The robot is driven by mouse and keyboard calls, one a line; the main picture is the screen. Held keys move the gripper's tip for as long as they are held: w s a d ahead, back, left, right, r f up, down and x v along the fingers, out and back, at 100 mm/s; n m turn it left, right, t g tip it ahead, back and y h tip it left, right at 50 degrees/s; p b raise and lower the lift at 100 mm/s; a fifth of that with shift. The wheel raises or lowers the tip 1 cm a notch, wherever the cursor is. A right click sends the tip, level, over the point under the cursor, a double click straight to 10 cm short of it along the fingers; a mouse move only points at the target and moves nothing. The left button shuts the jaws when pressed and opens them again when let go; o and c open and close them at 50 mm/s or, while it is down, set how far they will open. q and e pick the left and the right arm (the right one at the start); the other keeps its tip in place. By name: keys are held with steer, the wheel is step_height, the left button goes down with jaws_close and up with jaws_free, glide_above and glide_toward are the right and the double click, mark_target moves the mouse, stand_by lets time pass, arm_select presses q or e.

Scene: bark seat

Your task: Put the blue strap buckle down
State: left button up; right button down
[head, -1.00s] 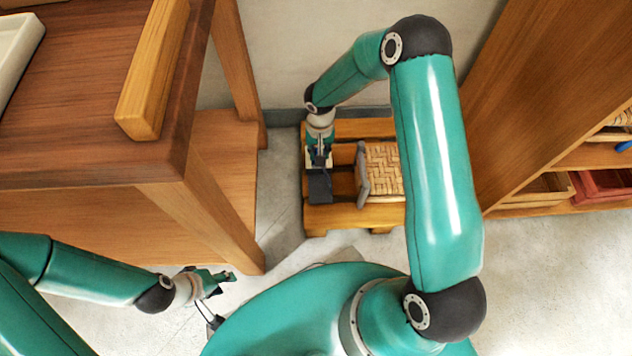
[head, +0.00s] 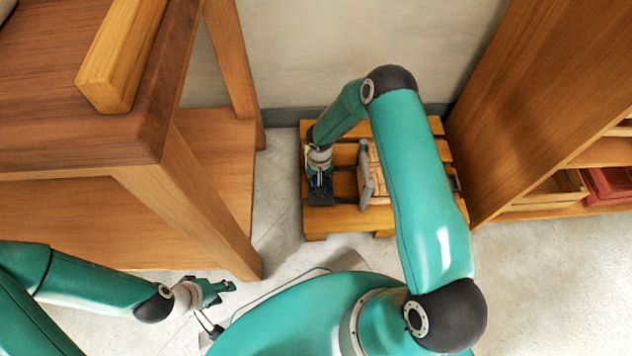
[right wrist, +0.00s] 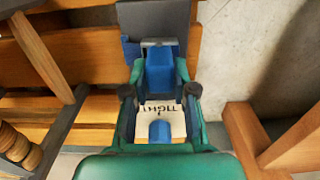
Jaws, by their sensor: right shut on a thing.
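My right gripper (head: 320,187) is low over the left end of the slatted wooden bench (head: 325,218), at a dark block (head: 320,200). In the right wrist view my right gripper (right wrist: 160,95) is shut on the blue strap buckle (right wrist: 160,72), a blue block held between its fingers.
A woven seat panel (head: 376,178) with a grey bar (head: 364,175) along its left side stands on the bench, right of my right gripper. A wooden table (head: 80,130) is at the left and a shelf unit (head: 535,100) at the right. Bare floor (head: 560,280) lies at lower right.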

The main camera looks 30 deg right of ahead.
steer(key=shift+f, duration=0.25)
steer(key=c, duration=1.4)
jaws_free()
steer(key=o, duration=0.5)
steer(key=shift+c, duration=0.2)
steer(key=shift+r, duration=0.1)
